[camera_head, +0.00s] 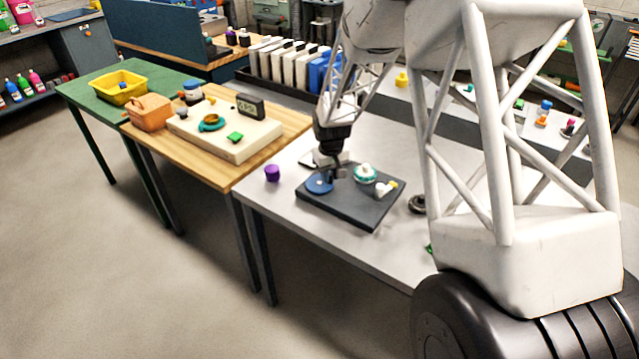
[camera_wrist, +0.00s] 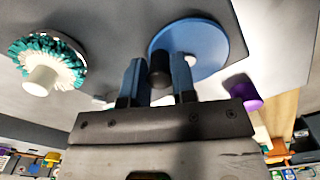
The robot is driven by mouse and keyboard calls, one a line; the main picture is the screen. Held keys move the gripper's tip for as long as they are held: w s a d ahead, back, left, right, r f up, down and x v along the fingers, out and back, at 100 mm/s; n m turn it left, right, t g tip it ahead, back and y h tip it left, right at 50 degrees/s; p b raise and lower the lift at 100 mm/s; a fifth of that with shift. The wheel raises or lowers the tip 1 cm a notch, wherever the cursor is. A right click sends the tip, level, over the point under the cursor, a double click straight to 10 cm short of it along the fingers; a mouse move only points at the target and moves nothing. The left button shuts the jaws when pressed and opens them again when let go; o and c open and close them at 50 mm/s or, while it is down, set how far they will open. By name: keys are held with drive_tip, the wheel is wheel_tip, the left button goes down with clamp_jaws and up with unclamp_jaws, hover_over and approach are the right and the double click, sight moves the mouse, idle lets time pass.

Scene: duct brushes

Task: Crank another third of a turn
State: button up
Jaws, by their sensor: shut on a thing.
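A blue crank disc (camera_head: 317,186) lies on a dark board (camera_head: 365,215) on the grey table. In the wrist view the disc (camera_wrist: 212,48) carries a short black handle knob (camera_wrist: 160,66) near its edge. My gripper (camera_wrist: 159,82) has one finger on each side of this knob and is shut on it. In the head view my gripper (camera_head: 336,172) is low over the disc, and the knob is hard to make out. A round teal and white brush (camera_head: 365,173) is right of the disc; it also shows in the wrist view (camera_wrist: 46,62).
A white and yellow piece (camera_head: 386,188) sits on the board near the brush. A purple cylinder (camera_head: 272,173) stands left of the board, and a black ring (camera_head: 417,204) lies to its right. The wooden table (camera_head: 222,177) at left holds a cream board (camera_head: 262,138).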

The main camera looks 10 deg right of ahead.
drive_tip(key=shift+w+r, duration=0.1)
drive_tip(key=shift+w, duration=0.05)
drive_tip(key=shift+w, duration=0.55)
drive_tip(key=o, duration=0.6)
drive_tip(key=shift+s+r, duration=0.1)
drive_tip(key=shift+r, duration=3.35)
